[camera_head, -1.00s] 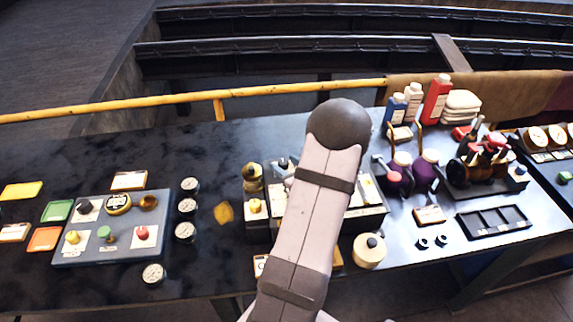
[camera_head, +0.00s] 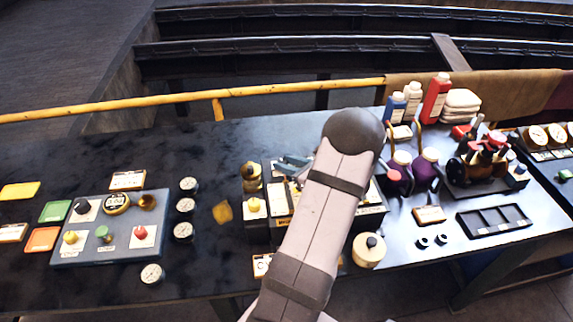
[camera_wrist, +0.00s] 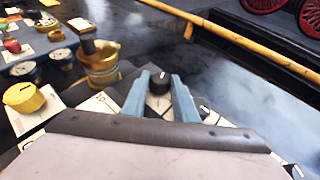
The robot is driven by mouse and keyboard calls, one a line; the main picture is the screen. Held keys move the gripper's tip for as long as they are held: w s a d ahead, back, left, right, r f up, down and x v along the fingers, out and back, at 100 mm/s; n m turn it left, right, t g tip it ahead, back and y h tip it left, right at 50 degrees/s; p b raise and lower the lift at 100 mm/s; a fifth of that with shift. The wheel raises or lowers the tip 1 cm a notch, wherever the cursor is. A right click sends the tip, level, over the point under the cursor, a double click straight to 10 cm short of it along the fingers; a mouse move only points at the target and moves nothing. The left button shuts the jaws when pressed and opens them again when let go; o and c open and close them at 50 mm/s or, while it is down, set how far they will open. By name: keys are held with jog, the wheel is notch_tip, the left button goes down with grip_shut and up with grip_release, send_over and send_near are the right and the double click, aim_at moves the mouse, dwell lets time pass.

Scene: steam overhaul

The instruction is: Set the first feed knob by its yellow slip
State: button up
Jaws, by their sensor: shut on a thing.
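In the wrist view my gripper (camera_wrist: 160,92) has its two blue fingers on either side of a small black knob (camera_wrist: 159,79). The knob has a white pointer mark, and the fingers are shut on it. In the head view my gripper (camera_head: 291,165) is over the back of the dark control unit, partly behind my arm, and the knob cannot be made out.
A brass cup-like fitting (camera_wrist: 100,65) stands close left of my fingers, and a yellow knob (camera_wrist: 23,97) is nearer. A grey panel (camera_head: 125,250) with knobs lies further left, beside several gauges. A cream round pot (camera_head: 368,250) stands right of my arm.

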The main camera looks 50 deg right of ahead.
dwell(0.3)
jog(key=o, duration=1.1)
jog(key=shift+c, duration=0.2)
jog(key=shift+s+r, duration=0.2)
jog(key=shift+s, duration=0.25)
jog(key=shift+a+p+v, duration=0.2)
jog(key=shift+p+v, duration=1.2)
jog(key=shift+v, duration=2.15)
jog(key=shift+w+r, duration=0.1)
